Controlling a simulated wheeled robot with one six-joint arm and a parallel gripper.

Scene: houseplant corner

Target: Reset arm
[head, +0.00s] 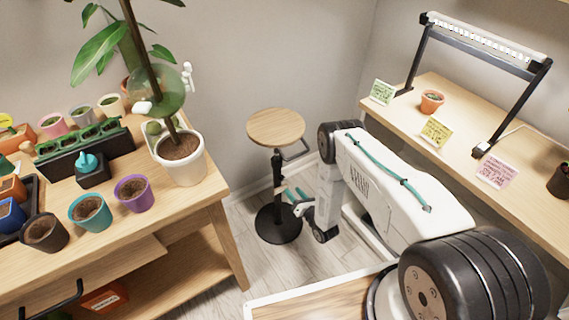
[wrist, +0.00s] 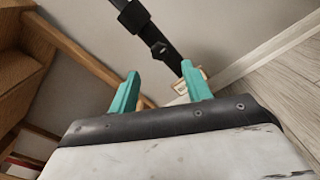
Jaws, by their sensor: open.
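My arm (head: 395,185) is white with black joints and folds down between the two tables. My gripper (head: 291,194) has teal fingers and is open beside the stool's black post. The wrist view shows the two teal fingers of my gripper (wrist: 162,92) spread apart with nothing clear between them. A dark stool post (wrist: 150,35) runs at a slant beyond the fingertips. A small pale object with a brownish edge shows near the right finger, too unclear to name.
A round wooden stool (head: 276,126) stands in the corner. The left table (head: 218,215) holds several pots and a tall plant in a white pot (head: 183,163). The right table (head: 455,190) holds a lamp frame (head: 485,35), a terracotta pot (head: 432,101) and notes. Some floor (head: 215,295) is bare.

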